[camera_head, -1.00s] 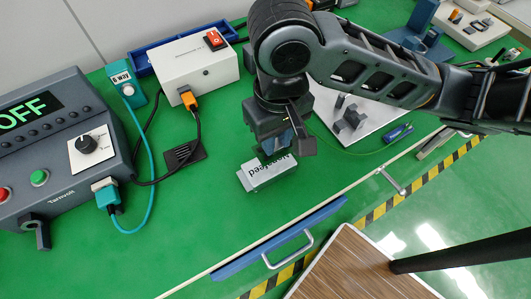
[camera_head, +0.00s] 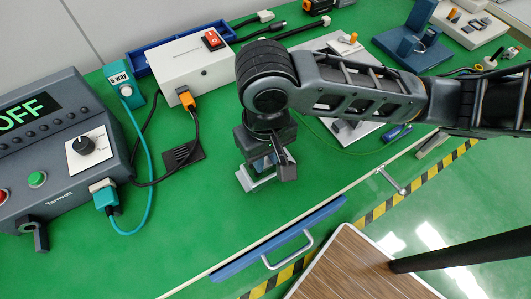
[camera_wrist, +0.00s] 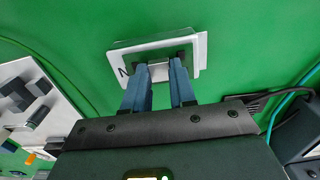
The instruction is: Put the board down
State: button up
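My gripper (camera_head: 262,172) points down at a pale, flat, block-like piece (camera_head: 243,180) on the green bench. My arm hides much of this piece in the head view. In the wrist view the pale piece (camera_wrist: 201,50) lies just beyond my two blue-grey fingers, with a letter N at its left edge. A small dark and light-grey part (camera_wrist: 158,72) shows between the fingertips. I cannot tell whether this part is the board or belongs to the pale piece. I cannot tell whether the fingers press on it.
A dark control box (camera_head: 62,165) reading OFF and a white box (camera_head: 188,70) with a red switch stand to the left, with cables. A light plate (camera_head: 355,137) with dark blocks is to the right.

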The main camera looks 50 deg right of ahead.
jog(key=o, duration=0.4)
jog(key=shift+o, duration=0.2)
jog(key=shift+r, duration=0.1)
notch_tip(320, 180, up, 12)
jog(key=p, duration=0.3)
jog(key=shift+r, duration=0.1)
